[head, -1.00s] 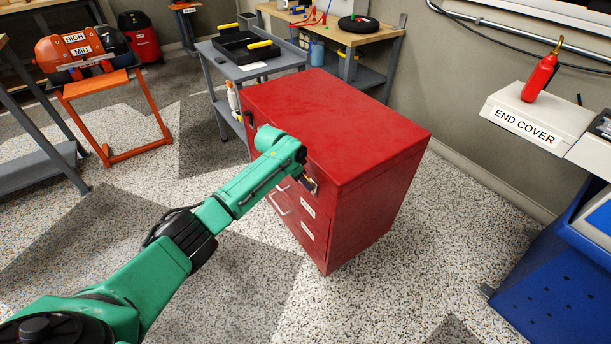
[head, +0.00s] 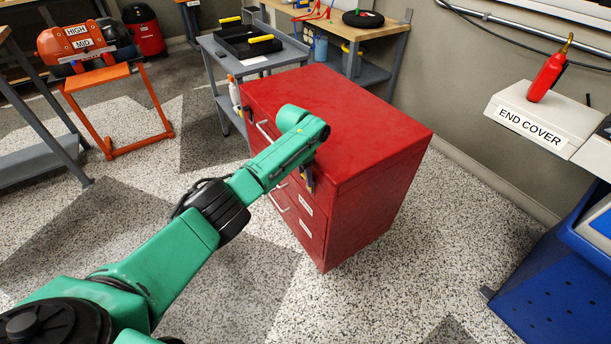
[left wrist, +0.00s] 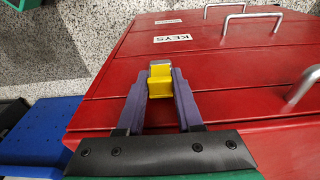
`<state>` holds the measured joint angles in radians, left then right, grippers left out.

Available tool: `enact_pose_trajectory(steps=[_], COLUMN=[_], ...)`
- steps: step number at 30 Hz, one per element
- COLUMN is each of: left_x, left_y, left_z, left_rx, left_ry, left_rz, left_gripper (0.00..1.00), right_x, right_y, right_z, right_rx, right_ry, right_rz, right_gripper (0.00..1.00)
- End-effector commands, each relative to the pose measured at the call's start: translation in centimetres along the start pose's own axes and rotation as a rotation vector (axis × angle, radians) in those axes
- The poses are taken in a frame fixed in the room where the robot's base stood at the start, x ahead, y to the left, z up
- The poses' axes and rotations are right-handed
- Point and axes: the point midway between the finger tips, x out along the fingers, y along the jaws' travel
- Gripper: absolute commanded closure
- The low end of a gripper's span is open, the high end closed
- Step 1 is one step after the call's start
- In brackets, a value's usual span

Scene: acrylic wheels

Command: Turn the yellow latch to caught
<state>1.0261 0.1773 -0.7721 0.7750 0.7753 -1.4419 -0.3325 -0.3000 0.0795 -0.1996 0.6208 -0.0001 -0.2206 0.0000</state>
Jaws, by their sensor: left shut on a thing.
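The red cabinet (head: 375,215) stands in the middle of the head view, with its drawer front facing left. The yellow latch (left wrist: 158,84), with a grey end piece, is on that drawer front in the left wrist view, near a drawer seam. My left gripper (left wrist: 161,76) has its two purple-grey fingers on either side of the latch and is shut on it. In the head view my left gripper (head: 309,178) is at the cabinet's near front edge, largely hidden by my wrist. The latch is not clear there, and I cannot tell whether it is caught. My right gripper is out of view.
Silver drawer handles (left wrist: 246,17) stick out from the front near my left gripper. A grey cart (head: 240,70) with black trays stands behind the cabinet. A blue cabinet (head: 550,275) is at the right.

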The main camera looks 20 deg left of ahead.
Motion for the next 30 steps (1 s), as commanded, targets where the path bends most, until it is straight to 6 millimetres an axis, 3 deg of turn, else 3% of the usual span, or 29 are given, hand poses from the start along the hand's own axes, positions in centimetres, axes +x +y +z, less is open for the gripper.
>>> enact_pose_trajectory(steps=[1,3,14,20,30], left_x=[0.0,0.0,-0.5,-4.0,-12.8], left_y=[0.1,0.0,0.0,-0.1,0.0], left_z=[0.0,-0.1,-0.1,-0.1,-0.1], left_rx=[0.001,0.001,0.001,0.001,0.002], left_ry=[0.001,0.001,0.002,0.005,0.004], left_rz=[0.000,0.000,0.000,-0.001,-0.001], left_gripper=[0.54,0.35,0.35,0.35,0.35], right_x=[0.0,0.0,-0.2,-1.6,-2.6], right_y=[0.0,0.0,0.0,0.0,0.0], right_z=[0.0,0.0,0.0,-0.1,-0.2], right_rx=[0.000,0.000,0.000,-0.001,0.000], right_ry=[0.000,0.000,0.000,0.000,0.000], right_rz=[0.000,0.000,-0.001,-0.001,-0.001], right_gripper=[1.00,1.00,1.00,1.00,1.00])
